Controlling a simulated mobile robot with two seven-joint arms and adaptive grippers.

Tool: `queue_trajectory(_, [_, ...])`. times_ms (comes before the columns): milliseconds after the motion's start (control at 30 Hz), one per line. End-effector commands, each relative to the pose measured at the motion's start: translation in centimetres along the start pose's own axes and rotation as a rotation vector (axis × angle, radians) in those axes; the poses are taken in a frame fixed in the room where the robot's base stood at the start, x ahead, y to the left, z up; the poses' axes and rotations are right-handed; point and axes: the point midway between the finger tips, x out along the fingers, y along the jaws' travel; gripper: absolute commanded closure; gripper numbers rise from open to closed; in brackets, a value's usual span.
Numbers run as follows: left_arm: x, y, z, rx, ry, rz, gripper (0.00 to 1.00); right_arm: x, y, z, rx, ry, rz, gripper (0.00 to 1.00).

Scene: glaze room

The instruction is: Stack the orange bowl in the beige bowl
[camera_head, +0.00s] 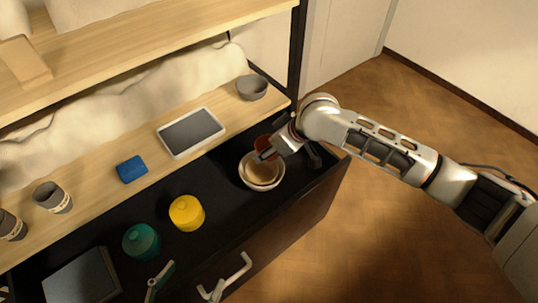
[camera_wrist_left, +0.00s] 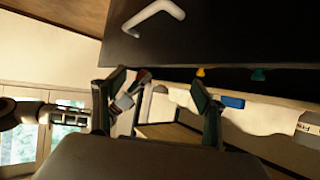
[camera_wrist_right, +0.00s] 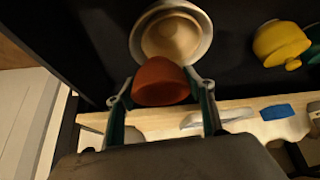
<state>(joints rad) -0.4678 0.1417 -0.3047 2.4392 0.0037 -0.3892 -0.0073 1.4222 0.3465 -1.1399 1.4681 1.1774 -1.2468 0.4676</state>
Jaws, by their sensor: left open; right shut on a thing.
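The orange bowl (camera_head: 263,141) is held in my right gripper (camera_head: 273,149), whose fingers grip its sides in the right wrist view (camera_wrist_right: 161,88). The orange bowl (camera_wrist_right: 161,72) is in front of the lower edge of the beige bowl (camera_wrist_right: 172,38) in that view; I cannot tell the gap between them. The beige bowl (camera_head: 260,176) appears nested in a larger pale bowl (camera_head: 263,187) in the open drawer. My left gripper (camera_wrist_left: 157,92) is open and empty near a drawer handle in the left wrist view.
The dark drawer also holds a yellow pot (camera_head: 187,213), a teal pot (camera_head: 141,241) and a dark square item (camera_head: 82,280). On the wooden shelf behind are a grey bowl (camera_head: 252,87), a framed tablet-like tray (camera_head: 190,133), a blue block (camera_head: 131,169) and grey cups. A white handle (camera_head: 226,279) juts out in front.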

Motion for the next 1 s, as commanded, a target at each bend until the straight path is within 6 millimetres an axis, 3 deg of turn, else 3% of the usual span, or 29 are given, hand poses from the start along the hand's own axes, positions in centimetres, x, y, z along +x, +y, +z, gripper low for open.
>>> queue_trajectory(300, [0.3, 0.9, -0.3, -0.052, 0.020, 0.015, 0.29, 3.7, -0.2, 2.6, 0.003, -0.006, -0.005, 0.70])
queue_trajectory(500, [0.3, 0.9, -1.9, -0.060, 0.055, 0.017, 0.29, 3.4, 0.1, 2.1, -0.002, 0.002, 0.002, 0.70])
queue_trajectory(767, [0.4, 0.7, -2.2, -0.055, 0.060, 0.014, 0.29, 3.7, 0.1, 2.3, -0.001, 0.002, 0.002, 0.70])
queue_trajectory(800, [0.4, 0.7, -2.1, -0.054, 0.057, 0.014, 0.29, 3.7, 0.1, 2.4, 0.000, 0.001, 0.002, 0.44])
queue_trajectory(867, [0.5, 0.8, -1.9, -0.054, 0.052, 0.014, 0.29, 3.8, 0.1, 2.4, -0.001, 0.001, 0.002, 0.30])
queue_trajectory(1000, [0.5, 0.8, -1.4, -0.053, 0.043, 0.015, 0.29, 3.8, 0.1, 2.4, -0.001, 0.001, 0.002, 0.30])
